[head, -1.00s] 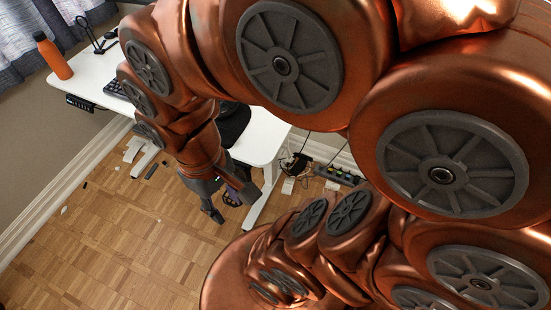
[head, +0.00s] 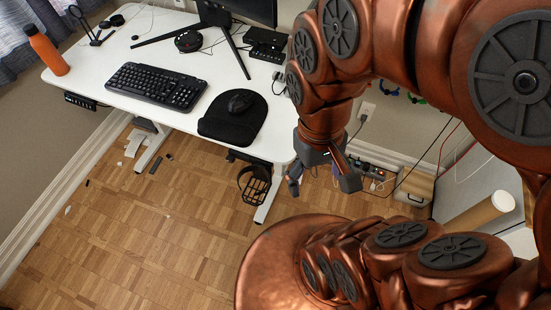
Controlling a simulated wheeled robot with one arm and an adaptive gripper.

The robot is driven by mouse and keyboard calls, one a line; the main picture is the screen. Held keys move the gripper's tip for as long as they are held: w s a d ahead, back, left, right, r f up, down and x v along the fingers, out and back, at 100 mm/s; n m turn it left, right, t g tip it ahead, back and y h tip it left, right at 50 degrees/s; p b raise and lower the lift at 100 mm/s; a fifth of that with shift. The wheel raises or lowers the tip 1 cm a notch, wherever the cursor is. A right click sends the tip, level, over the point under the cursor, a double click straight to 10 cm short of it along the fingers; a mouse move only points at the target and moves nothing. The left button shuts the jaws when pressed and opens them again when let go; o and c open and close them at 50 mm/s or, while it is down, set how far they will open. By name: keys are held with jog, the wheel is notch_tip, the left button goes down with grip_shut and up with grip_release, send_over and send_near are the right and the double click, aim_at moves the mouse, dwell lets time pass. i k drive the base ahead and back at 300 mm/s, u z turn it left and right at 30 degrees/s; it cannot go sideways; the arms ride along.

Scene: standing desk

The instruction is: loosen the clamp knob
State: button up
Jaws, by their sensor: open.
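A black cage-like holder (head: 256,186) hangs below the front right edge of the white desk (head: 150,118). A dark piece (head: 236,155) under the desk edge just above it looks like its clamp. I cannot make out a clamp knob for certain at this size. My gripper (head: 322,184) points down to the right of the desk's corner. Its grey fingers are apart with nothing between them. It is to the right of the holder and not touching it in this view.
On the desk are a keyboard (head: 157,86), a mouse (head: 240,101) on a black pad, a monitor (head: 247,12) and an orange bottle (head: 48,53). A power strip (head: 371,172) and cables lie behind my gripper. The wooden floor in front is mostly clear.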

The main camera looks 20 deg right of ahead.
aim_at(231, 158)
jog(key=u, duration=0.85)
jog(key=k, duration=1.1)
jog(key=u, duration=1.6)
jog(key=i, duration=0.5)
jog(key=u, duration=0.05)
